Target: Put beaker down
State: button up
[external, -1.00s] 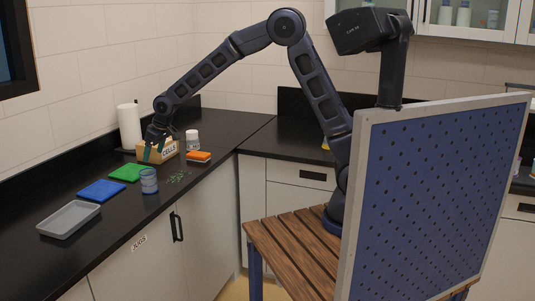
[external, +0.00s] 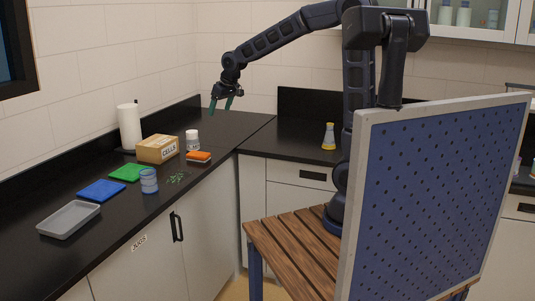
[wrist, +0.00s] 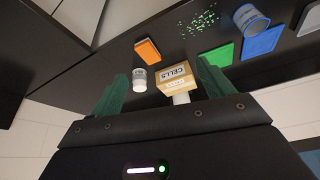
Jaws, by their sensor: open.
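A clear-looking cylindrical vessel with blue bands, which I take as the beaker (external: 149,181), stands upright on the black counter near its front edge. It also shows at the top right of the wrist view (wrist: 250,18). My gripper (external: 221,110) is open and empty, with its green fingers pointing down. It hangs above the counter near the corner, well away from the beaker. In the wrist view its two fingers (wrist: 160,74) are spread apart with nothing held between them.
The CELLS box (external: 158,149), paper roll (external: 130,126), white jar (external: 192,140) and orange sponge (external: 199,156) stand nearby. Green mat (external: 126,172), blue mat (external: 102,190) and grey tray (external: 68,219) lie leftward. A yellow flask (external: 329,138) stands on the back counter. The corner is clear.

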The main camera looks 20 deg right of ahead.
jog(key=s+d+r+m, duration=0.1)
jog(key=s+d, duration=0.2)
jog(key=d, duration=0.4)
jog(key=s+d+r+m+h, duration=0.1)
jog(key=s+d+r, duration=0.15)
jog(key=d, duration=0.45)
jog(key=s+d+r+m, duration=0.1)
jog(key=s+d, duration=0.2)
jog(key=d, duration=0.4)
jog(key=s+d+f+m+h, duration=0.1)
jog(key=s+d+f+m, duration=0.1)
jog(key=s+d, duration=1)
jog(key=shift+s+f+m+t+h, duration=0.35)
jog(key=shift+s+m, duration=0.25)
jog(key=shift+s, duration=0.45)
